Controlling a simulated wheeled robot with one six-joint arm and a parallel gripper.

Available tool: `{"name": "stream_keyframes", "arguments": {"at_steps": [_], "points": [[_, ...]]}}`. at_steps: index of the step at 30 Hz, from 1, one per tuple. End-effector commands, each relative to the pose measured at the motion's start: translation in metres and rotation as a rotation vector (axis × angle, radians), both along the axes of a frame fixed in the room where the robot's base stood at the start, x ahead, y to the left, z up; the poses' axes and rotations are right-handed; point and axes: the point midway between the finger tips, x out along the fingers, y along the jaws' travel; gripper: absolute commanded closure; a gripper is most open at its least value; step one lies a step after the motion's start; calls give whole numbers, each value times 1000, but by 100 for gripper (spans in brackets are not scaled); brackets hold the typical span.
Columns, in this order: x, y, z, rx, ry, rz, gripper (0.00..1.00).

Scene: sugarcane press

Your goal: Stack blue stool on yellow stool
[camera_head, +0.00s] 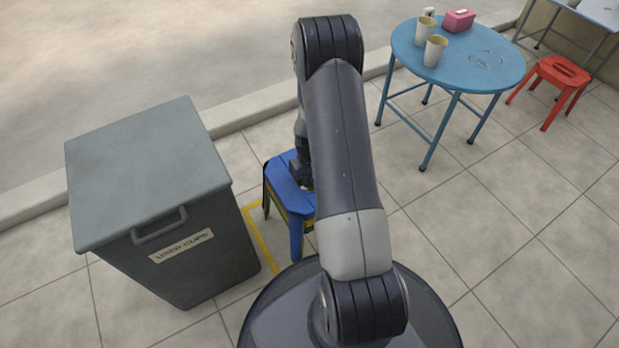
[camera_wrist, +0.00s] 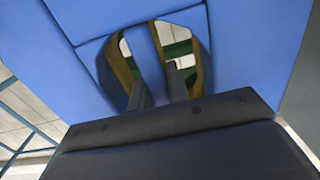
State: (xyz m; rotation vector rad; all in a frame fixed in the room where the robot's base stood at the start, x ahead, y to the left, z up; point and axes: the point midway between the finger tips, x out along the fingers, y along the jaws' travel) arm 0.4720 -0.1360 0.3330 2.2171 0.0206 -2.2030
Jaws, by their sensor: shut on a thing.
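The blue stool (camera_head: 283,190) is upright beside the grey bin, partly hidden by my arm. Its seat (camera_wrist: 250,55) fills much of the wrist view. My gripper (camera_wrist: 158,88) reaches into the seat's opening, with its fingers on either side of the blue strip there, shut on the blue stool. Yellow parts of the yellow stool (camera_head: 279,205) show directly under the blue seat, between its legs. Yellow and green also show through the opening in the wrist view. I cannot tell whether the blue stool rests fully on the yellow one.
The grey bin (camera_head: 150,175), labelled for used cups, stands close on the left. Yellow tape (camera_head: 262,252) marks the floor. A round blue table (camera_head: 460,70) with cups (camera_head: 435,50) and a pink box (camera_head: 459,20) and a red stool (camera_head: 558,80) stand at the upper right. Tiled floor at right is clear.

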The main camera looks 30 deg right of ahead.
Motion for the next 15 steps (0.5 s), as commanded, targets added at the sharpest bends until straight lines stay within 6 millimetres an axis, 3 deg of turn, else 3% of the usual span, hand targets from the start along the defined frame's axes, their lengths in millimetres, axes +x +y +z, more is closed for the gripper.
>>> {"name": "stream_keyframes", "arguments": {"at_steps": [1,11,12,15], "points": [[-3,1,-7,2,7,0,100],[-4,1,-7,3,9,0,100],[-4,1,-7,3,9,0,82],[-3,1,-6,3,9,0,74]]}}
